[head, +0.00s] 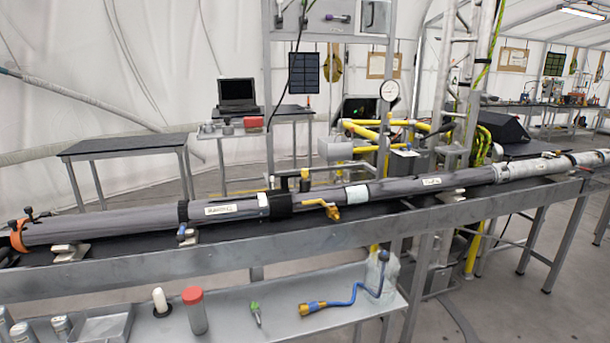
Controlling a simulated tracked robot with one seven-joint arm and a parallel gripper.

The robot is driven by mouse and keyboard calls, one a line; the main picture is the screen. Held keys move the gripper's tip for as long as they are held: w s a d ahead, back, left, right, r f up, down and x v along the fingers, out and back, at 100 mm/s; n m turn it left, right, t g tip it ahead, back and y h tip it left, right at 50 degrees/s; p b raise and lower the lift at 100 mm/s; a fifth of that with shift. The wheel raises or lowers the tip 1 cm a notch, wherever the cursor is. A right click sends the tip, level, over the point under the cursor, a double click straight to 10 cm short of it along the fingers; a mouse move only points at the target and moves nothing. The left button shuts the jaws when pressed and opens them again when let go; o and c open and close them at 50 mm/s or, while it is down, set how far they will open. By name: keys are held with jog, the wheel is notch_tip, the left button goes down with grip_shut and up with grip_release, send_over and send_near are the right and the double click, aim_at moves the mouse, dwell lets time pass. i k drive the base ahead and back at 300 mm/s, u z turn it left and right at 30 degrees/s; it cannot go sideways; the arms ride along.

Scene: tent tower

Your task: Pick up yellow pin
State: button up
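A long grey tube (385,188) lies across the workbench (240,256) on several supports. A yellow piece with a curved handle (326,207) sits against the front side of the tube, right of a black collar (280,202). A small upright piece with a yellow top (304,175) stands just above the tube near that collar. I cannot tell for sure which of these is the yellow pin. My gripper is not in view.
A lower shelf holds a red-capped jar (195,310), a white-topped item (161,300), a green-tipped tool (256,312) and a blue hose with a yellow end (345,299). Yellow pipes (362,130) and a metal frame (270,100) stand behind the tube.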

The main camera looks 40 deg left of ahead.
aim_at(304, 170)
jog(key=u, duration=0.4)
jog(key=i, duration=1.05)
jog(key=u, duration=1.05)
jog(key=i, duration=0.85)
jog(key=u, duration=0.45)
jog(key=k, duration=0.9)
jog(key=u, duration=0.2)
jog(key=i, duration=0.9)
jog(key=z, duration=0.05)
